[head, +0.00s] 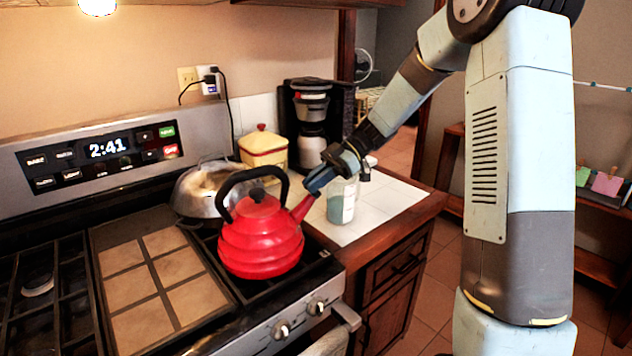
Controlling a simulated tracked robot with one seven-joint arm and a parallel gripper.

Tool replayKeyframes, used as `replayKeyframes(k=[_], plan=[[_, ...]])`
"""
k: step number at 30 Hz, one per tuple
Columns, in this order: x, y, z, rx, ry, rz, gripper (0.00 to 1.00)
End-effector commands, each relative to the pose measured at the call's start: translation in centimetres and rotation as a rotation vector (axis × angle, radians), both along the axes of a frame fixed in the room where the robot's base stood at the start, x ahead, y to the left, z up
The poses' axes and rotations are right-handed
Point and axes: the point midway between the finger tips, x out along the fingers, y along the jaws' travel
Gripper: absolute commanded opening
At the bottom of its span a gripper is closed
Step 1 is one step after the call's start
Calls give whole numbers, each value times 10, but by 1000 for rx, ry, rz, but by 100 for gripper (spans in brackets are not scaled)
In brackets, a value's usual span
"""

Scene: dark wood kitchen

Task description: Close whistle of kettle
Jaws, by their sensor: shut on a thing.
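A red kettle (260,240) with a black arched handle (250,176) stands upright on the right burner of the stove. Its spout (303,208) points up and to the right. My gripper (318,182) is at the tip of the spout, shut on what appears to be the kettle's whistle. The whistle itself is mostly hidden by my fingers, so I cannot tell whether it is open or closed.
A metal pot (200,190), a yellow container with a red lid (264,150) and a coffee maker (312,120) stand behind the kettle. The counter's right part is clear.

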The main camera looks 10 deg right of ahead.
Motion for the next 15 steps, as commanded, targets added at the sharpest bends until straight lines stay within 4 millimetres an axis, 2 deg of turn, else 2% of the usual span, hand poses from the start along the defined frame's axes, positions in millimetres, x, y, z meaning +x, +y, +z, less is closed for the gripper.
replayKeyframes(k=[1,3,4,11,15], plan=[[-4,1,-7,-6,11,7,0],[-4,1,-7,-6,11,7,0],[-4,1,-7,-6,11,7,17],[-3,1,-6,-5,10,5,39],[-2,1,-4,-4,7,5,40]])
